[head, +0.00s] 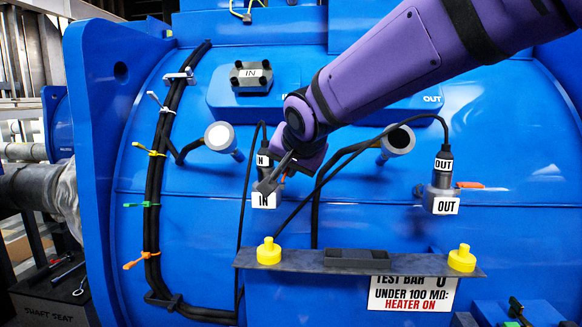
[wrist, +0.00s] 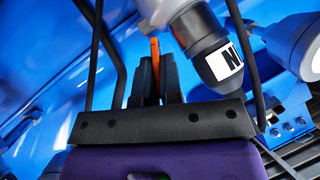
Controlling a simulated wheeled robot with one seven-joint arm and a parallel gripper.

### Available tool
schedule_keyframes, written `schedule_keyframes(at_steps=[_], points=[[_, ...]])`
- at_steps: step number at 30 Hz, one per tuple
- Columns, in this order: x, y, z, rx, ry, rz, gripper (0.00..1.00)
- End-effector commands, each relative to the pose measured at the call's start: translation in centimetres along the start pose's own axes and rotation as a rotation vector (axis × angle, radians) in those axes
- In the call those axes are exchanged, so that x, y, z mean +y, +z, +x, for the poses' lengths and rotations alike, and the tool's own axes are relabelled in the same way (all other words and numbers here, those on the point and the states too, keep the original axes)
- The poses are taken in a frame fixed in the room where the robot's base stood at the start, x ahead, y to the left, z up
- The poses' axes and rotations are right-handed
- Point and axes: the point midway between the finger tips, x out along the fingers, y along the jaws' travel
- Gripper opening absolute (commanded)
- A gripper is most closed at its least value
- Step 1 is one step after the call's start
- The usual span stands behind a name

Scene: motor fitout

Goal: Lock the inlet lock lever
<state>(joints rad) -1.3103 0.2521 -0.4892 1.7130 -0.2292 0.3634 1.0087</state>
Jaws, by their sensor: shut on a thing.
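The inlet connector is a dark plug (head: 263,157) in a grey socket with an IN label (head: 264,200), left of centre in the head view. In the wrist view the grey socket and plug (wrist: 212,62) fill the upper middle. The inlet lock lever is an orange strip (wrist: 155,50) beside the socket. My gripper (wrist: 153,82) has its two black fingers closed on the lever, which shows between and above them. In the head view my gripper (head: 272,183) is in front of the inlet socket and hides the lever there.
The outlet plug and socket (head: 444,198), with an orange lever (head: 470,185), stand to the right. Black cables (head: 330,178) hang close to my gripper. A dark shelf (head: 300,260) with yellow caps (head: 269,251) is below. A white-faced round fitting (head: 219,135) is at the left.

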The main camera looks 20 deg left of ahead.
Motion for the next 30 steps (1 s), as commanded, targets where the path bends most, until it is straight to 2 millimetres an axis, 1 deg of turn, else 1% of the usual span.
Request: schedule_keyframes(at_steps=[9,24,25,26,27,28,30], points=[[-0.26,0.16,0.07,-0.002,0.056,-0.056,0.0],[-0.27,0.15,0.1,-0.003,0.067,-0.067,0.0],[-0.27,0.15,0.1,-0.003,0.067,-0.067,0.11],[-0.27,0.16,0.1,-0.003,0.067,-0.067,0.18],[-0.28,0.15,0.09,-0.003,0.067,-0.067,0.27],[-0.29,0.14,0.09,-0.002,0.067,-0.066,0.32],[-0.35,0.13,0.07,-0.002,0.065,-0.066,0.32]])
